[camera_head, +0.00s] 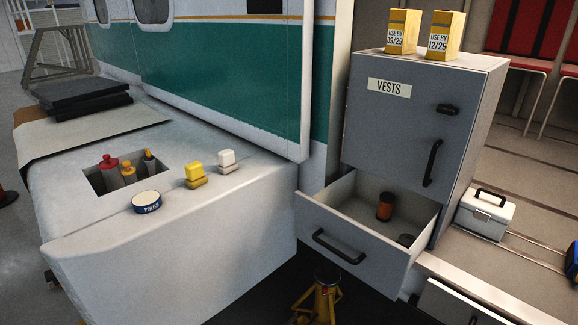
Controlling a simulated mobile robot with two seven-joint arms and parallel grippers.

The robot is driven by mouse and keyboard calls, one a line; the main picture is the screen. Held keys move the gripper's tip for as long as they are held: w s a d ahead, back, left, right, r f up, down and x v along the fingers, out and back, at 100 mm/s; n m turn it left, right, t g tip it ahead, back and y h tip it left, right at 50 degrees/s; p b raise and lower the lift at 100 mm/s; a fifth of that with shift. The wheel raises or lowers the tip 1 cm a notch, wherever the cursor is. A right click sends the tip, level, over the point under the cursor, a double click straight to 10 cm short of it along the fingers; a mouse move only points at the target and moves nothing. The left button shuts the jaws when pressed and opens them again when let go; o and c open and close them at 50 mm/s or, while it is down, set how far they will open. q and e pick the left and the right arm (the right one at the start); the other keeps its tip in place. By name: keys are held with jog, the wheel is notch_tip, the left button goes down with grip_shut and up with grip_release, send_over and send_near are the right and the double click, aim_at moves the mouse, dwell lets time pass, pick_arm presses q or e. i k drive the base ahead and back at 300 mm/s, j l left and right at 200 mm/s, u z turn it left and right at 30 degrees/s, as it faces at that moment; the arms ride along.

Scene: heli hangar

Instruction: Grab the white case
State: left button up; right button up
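The white case (485,213) is a small box with a dark handle on its lid and a latch on its front. It stands upright on the floor ledge at the right, just right of the grey cabinet. The cabinet's edge is close to its left side. Neither of my grippers shows in the head view.
The grey cabinet (390,130) marked VESTS has its lower drawer (340,240) pulled open, with an orange-brown bottle (385,206) inside. A blue item (571,262) lies at the right edge. A yellow stand (325,295) is below the drawer. Two yellow boxes top the cabinet.

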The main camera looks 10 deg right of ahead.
aim_at(486, 215)
jog(key=z, duration=1.45)
jog(key=j, duration=0.3)
jog(key=i+u, duration=0.05)
